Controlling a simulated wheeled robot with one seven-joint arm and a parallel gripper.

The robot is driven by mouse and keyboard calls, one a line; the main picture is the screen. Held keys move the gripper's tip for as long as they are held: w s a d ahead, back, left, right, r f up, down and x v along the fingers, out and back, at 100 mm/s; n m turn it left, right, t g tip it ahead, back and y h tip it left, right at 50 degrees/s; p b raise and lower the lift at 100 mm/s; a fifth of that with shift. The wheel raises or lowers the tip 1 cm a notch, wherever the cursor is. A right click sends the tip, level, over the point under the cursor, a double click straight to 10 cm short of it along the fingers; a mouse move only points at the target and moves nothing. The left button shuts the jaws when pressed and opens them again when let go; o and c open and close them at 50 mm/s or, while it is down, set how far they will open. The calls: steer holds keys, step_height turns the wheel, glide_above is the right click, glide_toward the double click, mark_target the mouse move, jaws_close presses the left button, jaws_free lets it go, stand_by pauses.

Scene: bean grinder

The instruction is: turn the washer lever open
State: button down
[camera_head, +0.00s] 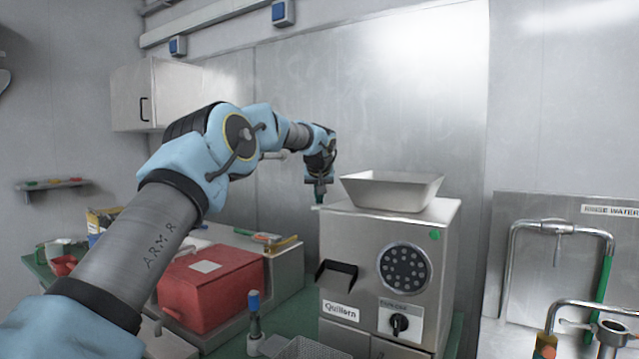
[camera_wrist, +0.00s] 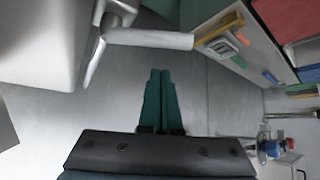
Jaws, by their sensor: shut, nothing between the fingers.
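My gripper (camera_head: 320,195) is above the left edge of the steel grinder, pointing down. In the wrist view its two green fingers (camera_wrist: 160,75) are together with nothing between them. The rinse-water station (camera_head: 555,232) stands at the far right, well apart from my gripper. It has a bent chrome pipe and a green upright handle (camera_head: 604,278). A small chrome fitting (camera_head: 577,324) shows low at the right. I cannot tell which part is the washer lever. In the wrist view a pale cylindrical handle on a metal arm (camera_wrist: 150,39) lies beyond the fingertips, apart from them.
The grinder (camera_head: 345,240) has an open hopper (camera_head: 392,190) on top and a dark knob (camera_head: 399,323) in front. A red box (camera_head: 212,290) stands left of it. A blue-topped tool (camera_head: 254,318) stands at the front.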

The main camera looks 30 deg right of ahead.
steer(key=shift+s+a+f, duration=0.1)
steer(key=shift+s+a, duration=0.45)
steer(key=shift+s, duration=0.35)
steer(key=shift+s+a+f, duration=0.1)
steer(key=shift+s+a, duration=0.4)
steer(key=shift+s, duration=0.35)
steer(key=shift+s+a+b, duration=0.3)
steer(key=shift+s+b, duration=0.35)
steer(key=shift+b, duration=0.55)
steer(key=shift+s+b, duration=0.35)
steer(key=shift+b, duration=0.05)
steer(key=shift+s+a, duration=0.1)
steer(key=shift+s, duration=0.1)
steer(key=shift+w+r, duration=0.1)
